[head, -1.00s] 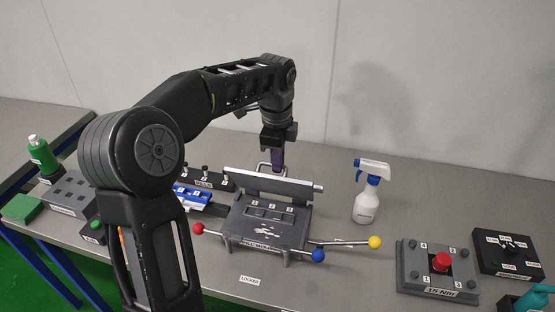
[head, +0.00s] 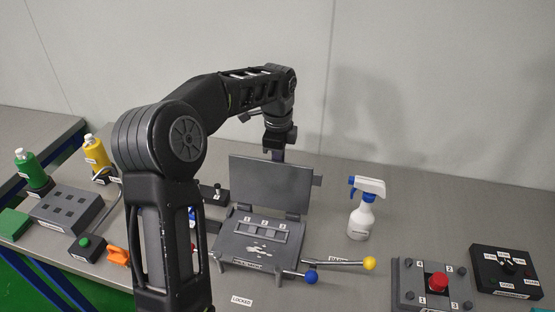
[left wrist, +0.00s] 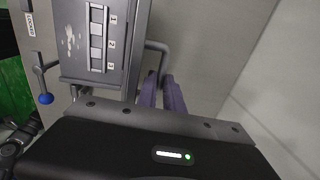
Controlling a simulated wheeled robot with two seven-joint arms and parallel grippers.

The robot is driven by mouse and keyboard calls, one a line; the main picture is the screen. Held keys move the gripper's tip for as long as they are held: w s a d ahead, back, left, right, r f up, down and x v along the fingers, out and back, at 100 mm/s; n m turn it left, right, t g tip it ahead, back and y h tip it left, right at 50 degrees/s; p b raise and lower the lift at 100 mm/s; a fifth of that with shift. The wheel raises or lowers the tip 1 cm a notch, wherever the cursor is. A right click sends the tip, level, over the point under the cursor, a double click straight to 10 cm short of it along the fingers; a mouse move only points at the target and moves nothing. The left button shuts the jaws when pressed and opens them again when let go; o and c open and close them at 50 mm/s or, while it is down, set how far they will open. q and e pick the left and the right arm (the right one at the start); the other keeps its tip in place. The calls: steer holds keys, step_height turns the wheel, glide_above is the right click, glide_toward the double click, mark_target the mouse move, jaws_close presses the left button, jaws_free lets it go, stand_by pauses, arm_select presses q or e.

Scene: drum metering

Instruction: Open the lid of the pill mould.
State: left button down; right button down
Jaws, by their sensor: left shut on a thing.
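The pill mould (head: 228,246) is a grey block on the table with a numbered strip 1, 2, 3 and pale smears on its top. Its lid (head: 270,185) is a flat grey panel standing raised at the mould's back edge, its broad face toward the head camera. My left gripper (head: 278,156) is behind the lid's top, its fingers mostly hidden there. In the left wrist view the purple fingers of my left gripper (left wrist: 162,92) are shut at the grey bar handle (left wrist: 157,46). The mould (left wrist: 72,45) lies beside it. My right gripper is out of view.
Blue (head: 310,277) and yellow (head: 369,263) knobbed levers stick out at the mould's right. A spray bottle (head: 362,215) stands right of the lid. A red-button box (head: 410,285) and a black dial box (head: 500,268) are farther right.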

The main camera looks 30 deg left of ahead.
arm_select(q)
steer(key=shift+w+a, duration=0.3)
steer(key=shift+w, duration=0.25)
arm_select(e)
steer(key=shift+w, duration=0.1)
arm_select(q)
steer(key=c, duration=1.8)
jaws_free()
steer(key=o, duration=0.3)
steer(key=shift+w+a+f, duration=0.1)
steer(key=shift+w+f, duration=0.15)
steer(key=shift+w, duration=0.25)
steer(key=shift+s+r, duration=0.1)
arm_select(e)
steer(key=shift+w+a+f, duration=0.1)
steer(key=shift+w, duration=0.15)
arm_select(q)
steer(key=shift+r, duration=0.1)
steer(key=r, duration=0.5)
steer(key=s+r+b, duration=0.1)
steer(key=r, duration=0.1)
steer(key=shift+d+r, duration=0.2)
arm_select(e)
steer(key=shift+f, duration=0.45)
arm_select(q)
steer(key=shift+f, duration=0.1)
